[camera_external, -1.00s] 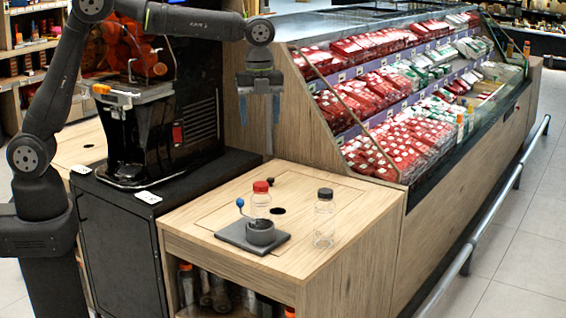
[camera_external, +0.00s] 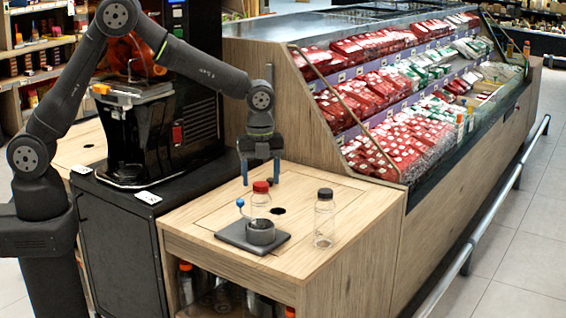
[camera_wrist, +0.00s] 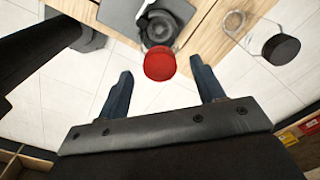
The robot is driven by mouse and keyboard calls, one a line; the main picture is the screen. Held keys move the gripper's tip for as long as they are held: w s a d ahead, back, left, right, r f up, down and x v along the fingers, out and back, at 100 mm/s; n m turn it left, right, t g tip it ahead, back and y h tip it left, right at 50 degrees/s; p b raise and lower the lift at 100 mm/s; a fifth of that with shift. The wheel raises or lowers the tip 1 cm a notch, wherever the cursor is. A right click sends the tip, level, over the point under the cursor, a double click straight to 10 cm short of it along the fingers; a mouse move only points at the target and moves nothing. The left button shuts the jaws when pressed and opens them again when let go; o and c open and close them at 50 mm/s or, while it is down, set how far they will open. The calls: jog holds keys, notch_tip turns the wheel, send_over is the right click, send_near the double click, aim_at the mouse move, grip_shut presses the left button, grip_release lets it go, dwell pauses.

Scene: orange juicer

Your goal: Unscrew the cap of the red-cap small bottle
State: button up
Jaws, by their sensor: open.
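In the wrist view the fingers (camera_wrist: 162,78) stand wide apart and do not touch the cap. A second clear bottle with a black cap (camera_external: 325,193) stands to the right.
The grey fixture sits on a dark plate (camera_external: 235,236) with a blue-knobbed lever (camera_external: 240,202). The orange juicer (camera_external: 150,110) stands at left and a chilled display (camera_external: 400,100) behind right. The counter's front right is clear.

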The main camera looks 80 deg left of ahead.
jog(key=shift+f, duration=0.55)
jog(key=c, duration=1.2)
jog(key=n, duration=0.3)
jog(key=shift+n, duration=1.1)
jog(key=shift+n, duration=1.1)
jog(key=n, duration=0.3)
jog(key=shift+r, duration=0.1)
